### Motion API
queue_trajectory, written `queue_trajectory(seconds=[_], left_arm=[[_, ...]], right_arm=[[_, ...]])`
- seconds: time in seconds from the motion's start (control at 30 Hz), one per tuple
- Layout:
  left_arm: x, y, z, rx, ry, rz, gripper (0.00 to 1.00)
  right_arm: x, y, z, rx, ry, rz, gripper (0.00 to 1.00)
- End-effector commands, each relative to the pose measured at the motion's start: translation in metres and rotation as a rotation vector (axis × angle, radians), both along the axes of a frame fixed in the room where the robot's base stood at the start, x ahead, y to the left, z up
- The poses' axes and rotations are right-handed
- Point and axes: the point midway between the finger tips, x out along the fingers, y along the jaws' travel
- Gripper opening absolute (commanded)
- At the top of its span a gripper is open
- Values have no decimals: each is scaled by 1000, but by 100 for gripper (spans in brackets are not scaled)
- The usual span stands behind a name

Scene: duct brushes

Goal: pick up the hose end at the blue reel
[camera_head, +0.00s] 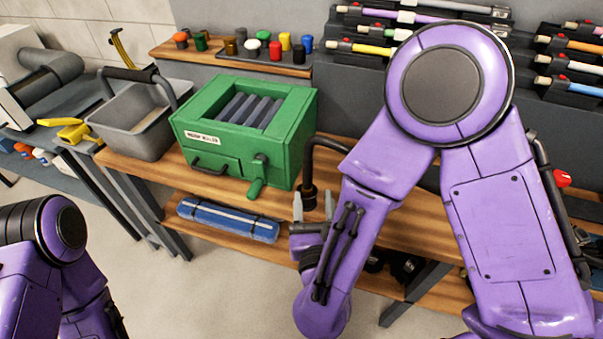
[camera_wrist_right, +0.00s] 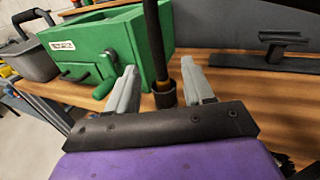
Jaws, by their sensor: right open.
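A black hose (camera_head: 312,160) arches at the front edge of the wooden bench, right of the green box, and its end hangs down. The hose end (camera_wrist_right: 164,93) has a brass-coloured band and a dark wider tip in the right wrist view. My right gripper (camera_head: 313,206) is open, its two grey fingers (camera_wrist_right: 160,84) standing on either side of the hose end with gaps showing. I cannot tell how deep the hose end sits between them. No blue reel is clearly seen. My left arm shows at lower left, but its gripper is out of view.
The green box (camera_head: 285,145) with a crank handle stands close left of the hose. A grey bucket (camera_head: 135,125) stands farther left. A blue roll (camera_head: 228,220) lies on the lower shelf (camera_head: 187,207). A dark stand (camera_wrist_right: 275,50) sits on the bench (camera_wrist_right: 232,85).

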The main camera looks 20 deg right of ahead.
Motion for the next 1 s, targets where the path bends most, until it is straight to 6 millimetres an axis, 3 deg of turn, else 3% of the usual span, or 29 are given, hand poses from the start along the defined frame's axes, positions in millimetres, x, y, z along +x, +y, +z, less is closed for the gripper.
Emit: queue_trajectory(seconds=[0.13, 0.2, 0.37, 0.6, 0.87, 0.9, 1.0], left_arm=[[-1, 0, -27, 0, 2, 0, 58], [-1, 0, -13, 0, 2, 0, 58], [0, 0, -7, -1, 1, 0, 58], [0, 0, 11, -1, 1, 0, 58], [0, 0, 11, -1, 1, 0, 58], [0, 0, 10, -1, 1, 0, 58], [0, 0, 10, -1, 1, 0, 58]], right_arm=[[24, -5, -4, 41, -25, -9, 52], [36, -7, 6, 36, -19, -4, 52], [54, -10, 5, 31, -16, -3, 52], [95, -16, 5, 30, -15, -6, 52], [101, -19, 2, 29, -14, -5, 52], [101, -19, 2, 29, -14, -5, 49], [101, -19, 2, 29, -14, -5, 16]])
